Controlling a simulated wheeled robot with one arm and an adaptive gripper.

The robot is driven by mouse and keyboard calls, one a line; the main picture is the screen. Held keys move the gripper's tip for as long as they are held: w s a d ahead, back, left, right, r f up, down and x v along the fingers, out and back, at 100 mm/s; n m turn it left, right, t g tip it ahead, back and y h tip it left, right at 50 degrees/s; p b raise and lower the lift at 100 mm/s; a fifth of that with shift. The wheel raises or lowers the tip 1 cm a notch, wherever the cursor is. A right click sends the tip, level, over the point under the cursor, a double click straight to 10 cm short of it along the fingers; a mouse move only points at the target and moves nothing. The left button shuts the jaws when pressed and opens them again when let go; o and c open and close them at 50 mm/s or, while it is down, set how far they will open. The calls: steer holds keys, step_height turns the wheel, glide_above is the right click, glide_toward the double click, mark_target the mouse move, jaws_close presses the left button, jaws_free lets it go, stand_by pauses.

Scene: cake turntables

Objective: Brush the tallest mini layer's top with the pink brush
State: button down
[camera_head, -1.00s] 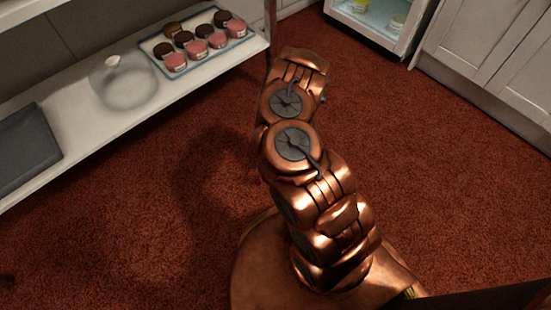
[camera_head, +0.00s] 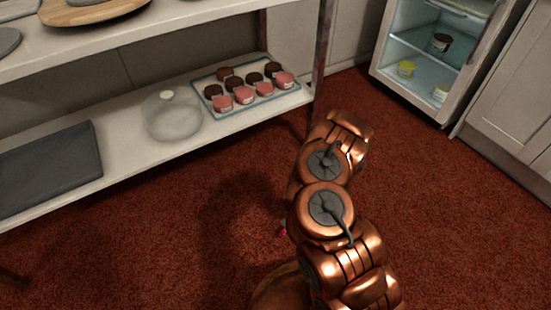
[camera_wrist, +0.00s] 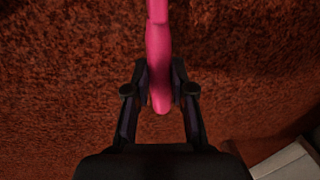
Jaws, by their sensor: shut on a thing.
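My gripper (camera_wrist: 160,92) shows in the wrist view, its two dark fingers shut on the pink brush (camera_wrist: 158,45). The brush's pink length runs up out of the top of that view, so its far end is hidden. The gripper and brush hang over the red carpet. In the head view my copper arm hides the gripper, and only a small pink spot shows beside the arm. No cake layer can be clearly made out as the tallest mini layer in these frames.
A white shelf unit (camera_head: 140,160) at the left holds a tray (camera_head: 206,80) of several pink and brown tubs, a clear dome (camera_head: 172,120) and a dark flat slab (camera_head: 45,165). Round boards (camera_head: 95,12) lie above. An open fridge (camera_head: 435,60) stands back right. Red carpet between is clear.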

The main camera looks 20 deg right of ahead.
steer(key=shift+w, duration=0.1)
steer(key=w+a+r+n, duration=0.3)
steer(key=w+a+r, duration=0.2)
steer(key=w+r, duration=0.35)
steer(key=w+a+r+n, duration=0.2)
steer(key=w+a+r, duration=0.4)
steer(key=r, duration=0.4)
step_height(320, 180, up, 14)
steer(key=w+a+n+g, duration=0.1)
steer(key=w+a+n, duration=0.2)
steer(key=n, duration=0.1)
steer(key=s+d+r+n+p, duration=0.1)
steer(key=s+r+p, duration=0.2)
steer(key=r+p, duration=1)
steer(key=s+d+r+n+p, duration=0.1)
steer(key=s+d+r+p, duration=0.1)
steer(key=r+p, duration=1.1)
steer(key=s+d+r+n+y+p, duration=0.1)
steer(key=s+r+p, duration=0.3)
steer(key=r+p, duration=0.8)
step_height(320, 180, up, 10)
steer(key=shift+s+d+g+p, duration=0.3)
steer(key=shift+s+d+p, duration=0.1)
steer(key=shift+d, duration=0.1)
